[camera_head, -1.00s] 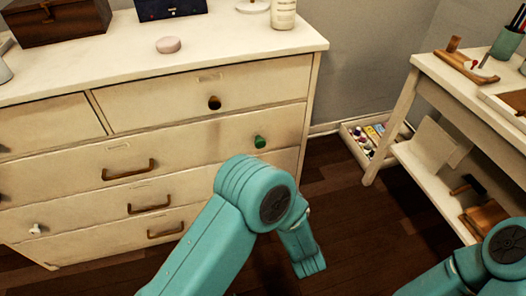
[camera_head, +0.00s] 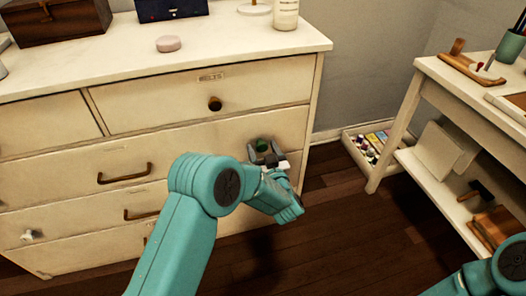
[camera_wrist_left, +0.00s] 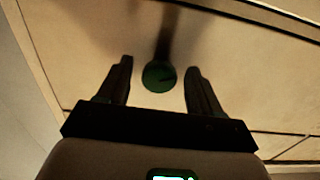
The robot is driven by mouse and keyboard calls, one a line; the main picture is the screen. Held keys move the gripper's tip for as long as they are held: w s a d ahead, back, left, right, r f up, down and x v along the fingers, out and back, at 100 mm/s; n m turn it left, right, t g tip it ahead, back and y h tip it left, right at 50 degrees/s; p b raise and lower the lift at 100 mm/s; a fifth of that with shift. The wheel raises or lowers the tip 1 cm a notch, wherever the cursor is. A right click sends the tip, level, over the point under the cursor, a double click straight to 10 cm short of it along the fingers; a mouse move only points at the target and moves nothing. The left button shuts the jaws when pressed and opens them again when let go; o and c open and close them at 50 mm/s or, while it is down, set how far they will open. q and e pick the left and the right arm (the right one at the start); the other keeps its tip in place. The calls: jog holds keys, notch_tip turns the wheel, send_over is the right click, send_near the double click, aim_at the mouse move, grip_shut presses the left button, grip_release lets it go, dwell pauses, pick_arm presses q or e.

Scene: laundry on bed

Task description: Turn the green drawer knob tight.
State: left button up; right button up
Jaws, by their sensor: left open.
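The green drawer knob (camera_head: 263,145) is on the right part of a drawer front of the white dresser (camera_head: 170,117). My left gripper (camera_head: 266,152) is at the knob, with its fingers to either side of it. In the left wrist view the green knob (camera_wrist_left: 159,76) shows between the two dark fingertips of my left gripper (camera_wrist_left: 160,82). The fingers are open, and gaps show on both sides of the knob. My right arm shows at the lower right, but its gripper is outside the picture.
A brown round knob (camera_head: 215,104) sits on the drawer above. Brown handles (camera_head: 124,174) and a white knob (camera_head: 30,235) are on other drawers. A white side table (camera_head: 428,95) stands at the right, with a low box (camera_head: 370,141) beside it. The dark floor between is clear.

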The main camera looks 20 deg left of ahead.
pick_arm(q)
jog(key=c, duration=1.1)
jog(key=shift+o, duration=0.2)
jog(key=shift+m, duration=0.3)
